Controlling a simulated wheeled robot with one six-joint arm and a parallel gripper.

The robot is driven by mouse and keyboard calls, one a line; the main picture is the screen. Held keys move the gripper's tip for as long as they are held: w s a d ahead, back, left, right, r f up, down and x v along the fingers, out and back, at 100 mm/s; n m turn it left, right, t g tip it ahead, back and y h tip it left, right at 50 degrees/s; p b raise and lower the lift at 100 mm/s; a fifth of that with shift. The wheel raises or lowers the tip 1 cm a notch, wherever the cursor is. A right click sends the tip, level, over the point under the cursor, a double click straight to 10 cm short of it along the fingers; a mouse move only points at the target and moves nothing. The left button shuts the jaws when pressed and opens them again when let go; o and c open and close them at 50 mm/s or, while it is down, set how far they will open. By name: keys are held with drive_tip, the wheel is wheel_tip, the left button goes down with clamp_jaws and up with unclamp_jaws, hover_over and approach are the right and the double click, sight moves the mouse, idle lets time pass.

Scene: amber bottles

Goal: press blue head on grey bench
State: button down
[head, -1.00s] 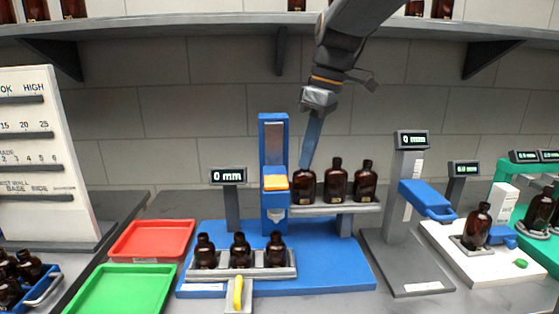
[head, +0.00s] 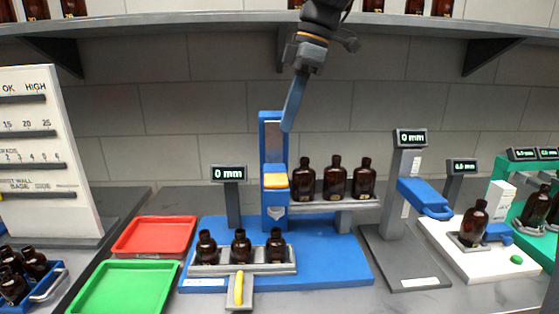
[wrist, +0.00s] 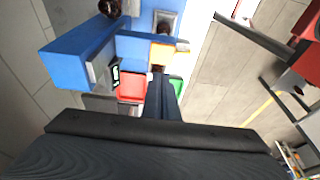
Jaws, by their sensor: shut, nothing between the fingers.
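A blue press head (head: 275,190) with an orange pad on top sits on a blue column on the blue base, above the bottle rack. Its display (head: 229,174) reads 0 mm. The orange pad also shows in the wrist view (wrist: 163,53). A second blue head (head: 426,198), with a loop handle, is on a grey stand to the right; its display (head: 411,138) also reads 0 mm. My gripper (head: 287,129) is shut and empty, pointing down. In the head view it appears above the orange pad, near the column top, apart from the pad.
Several amber bottles stand on a front rack (head: 240,268) and a raised grey shelf (head: 320,204) right of the column. A red tray (head: 153,236) and a green tray (head: 122,287) lie left. A wall shelf (head: 180,20) runs overhead. A white station (head: 470,261) is at right.

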drive_tip(key=p, duration=0.3)
hover_over(283, 178)
drive_tip(key=x, duration=0.3)
drive_tip(key=d+x, duration=0.1)
drive_tip(key=x, duration=0.4)
drive_tip(key=shift+d+f, duration=0.25)
drive_tip(key=shift+f, duration=0.4)
drive_tip(key=shift+f+p, duration=0.35)
drive_tip(key=shift+f, duration=0.5)
drive_tip(key=shift+f, duration=0.1)
wheel_tip(283, 178, down, 6)
drive_tip(key=b, duration=0.4)
drive_tip(key=shift+s, duration=0.1)
drive_tip(key=shift+f, duration=0.1)
